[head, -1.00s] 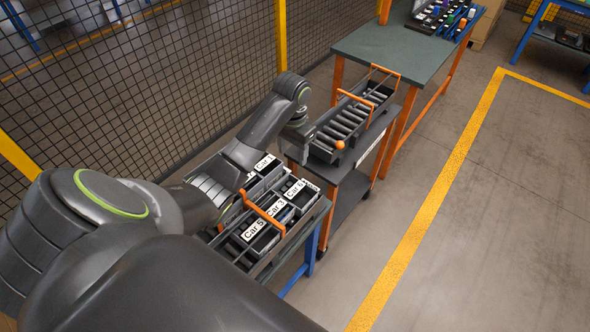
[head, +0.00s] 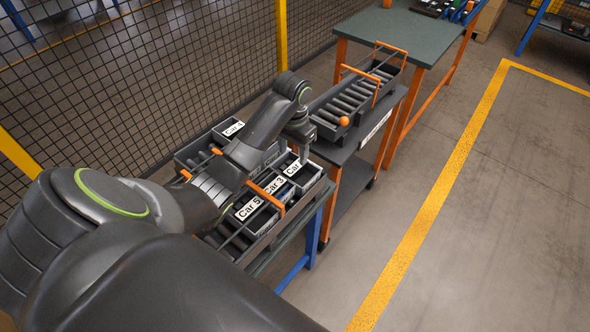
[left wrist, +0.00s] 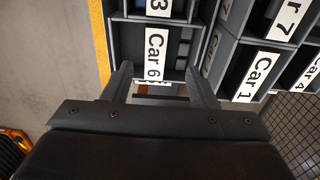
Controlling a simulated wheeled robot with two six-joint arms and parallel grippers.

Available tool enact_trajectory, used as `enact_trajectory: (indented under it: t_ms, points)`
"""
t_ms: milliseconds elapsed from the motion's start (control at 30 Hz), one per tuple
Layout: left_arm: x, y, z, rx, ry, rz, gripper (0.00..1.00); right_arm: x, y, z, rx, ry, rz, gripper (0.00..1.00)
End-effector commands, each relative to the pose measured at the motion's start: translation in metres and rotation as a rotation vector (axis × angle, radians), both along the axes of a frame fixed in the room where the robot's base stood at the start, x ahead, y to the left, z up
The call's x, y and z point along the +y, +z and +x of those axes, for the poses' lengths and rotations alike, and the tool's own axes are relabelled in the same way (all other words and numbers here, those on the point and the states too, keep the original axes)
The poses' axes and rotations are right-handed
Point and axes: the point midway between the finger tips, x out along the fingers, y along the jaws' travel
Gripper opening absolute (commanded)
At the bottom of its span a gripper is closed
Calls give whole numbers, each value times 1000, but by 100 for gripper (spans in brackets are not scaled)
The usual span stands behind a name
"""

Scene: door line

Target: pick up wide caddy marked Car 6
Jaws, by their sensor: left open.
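The caddy marked Car 6 (left wrist: 155,56) is at the top middle of the left wrist view, with its white label facing up. In the head view its label (head: 291,165) reads only "Car", the rest hidden behind my left gripper (head: 302,158). My left gripper (left wrist: 160,78) is open in the left wrist view, one finger on each side of the caddy's near end. Nothing is held between the fingers. Whether the fingers touch the caddy I cannot tell. My right gripper is not in view.
The Car 3 (head: 272,186) and Car 5 (head: 249,208) caddies are in line with Car 6, under an orange bar (head: 268,196). Car 1 (left wrist: 258,76) and Car 7 (left wrist: 286,20) stand close by. A roller cart (head: 350,108) stands beyond.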

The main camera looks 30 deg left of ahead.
Motion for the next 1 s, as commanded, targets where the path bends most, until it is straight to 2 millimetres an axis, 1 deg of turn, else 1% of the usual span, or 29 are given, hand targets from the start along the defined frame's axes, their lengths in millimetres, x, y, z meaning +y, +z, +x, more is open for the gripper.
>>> enact_trajectory:
  t_ms: [33,67,233,333,433,500,600,867,1000]
  points:
    - [0,-10,0,0,0,0,53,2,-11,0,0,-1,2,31]
    - [0,-12,0,0,0,0,53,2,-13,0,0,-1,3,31]
    - [-1,-19,0,1,0,-1,53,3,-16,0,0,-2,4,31]
    - [-4,-32,-1,2,0,-1,53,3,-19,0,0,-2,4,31]
    - [-8,-44,-2,4,1,-3,53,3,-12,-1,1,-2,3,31]
    - [-7,-55,-1,4,1,-1,53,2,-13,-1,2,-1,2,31]
    - [-7,-63,-1,3,-1,0,53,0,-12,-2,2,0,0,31]
    - [-7,-66,-1,0,-1,1,53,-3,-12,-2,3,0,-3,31]
    - [-6,-66,-1,0,-1,1,34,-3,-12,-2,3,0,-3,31]
